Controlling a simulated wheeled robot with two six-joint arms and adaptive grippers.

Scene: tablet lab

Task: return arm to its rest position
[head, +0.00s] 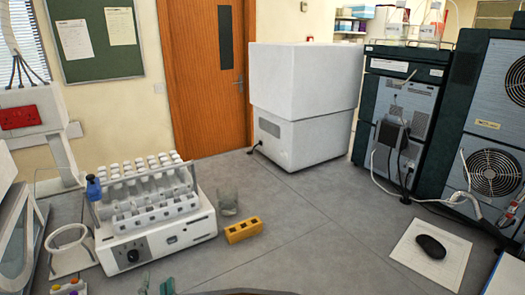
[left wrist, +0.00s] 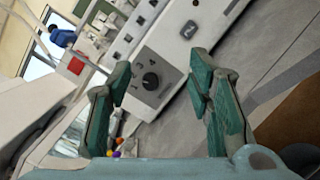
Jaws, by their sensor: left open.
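Only the fingertips of my left gripper (head: 155,286) show at the bottom edge of the head view, left of centre. In the left wrist view the two green-padded fingers of my left gripper (left wrist: 160,78) stand wide apart with nothing between them. The gripper is in front of a white tube rotator or mixer (head: 157,240), whose front panel with a black knob shows beyond the fingers in the wrist view. They look apart from it. My right gripper is in neither view.
The mixer carries rows of capped tubes (head: 140,170). A glass beaker (head: 227,203) and a yellow block (head: 242,230) stand right of it. A white ring stand (head: 70,245) is at left. A white boxy instrument (head: 303,100) stands behind. The middle bench (head: 310,215) is clear.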

